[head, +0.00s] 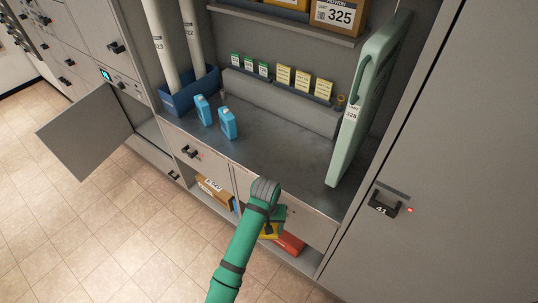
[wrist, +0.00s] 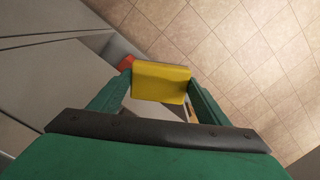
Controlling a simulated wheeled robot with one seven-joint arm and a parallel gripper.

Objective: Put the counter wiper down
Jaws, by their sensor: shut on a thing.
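My gripper (wrist: 160,84) is shut on a yellow block-like thing, the counter wiper (wrist: 160,82), with a green finger on each side of it. In the head view the wiper (head: 269,231) shows only in part below my wrist, in front of the open lower shelf. It is below the level of the grey counter (head: 265,150) and out from its front edge. My arm hides much of the gripper in the head view.
Two light blue cartons (head: 228,123) and a dark blue bin (head: 188,95) with tubes stand on the counter's left. A green panel (head: 362,100) leans at its right. The counter's middle is clear. A red thing (head: 290,243) lies in the lower shelf; a cabinet door (head: 85,130) hangs open.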

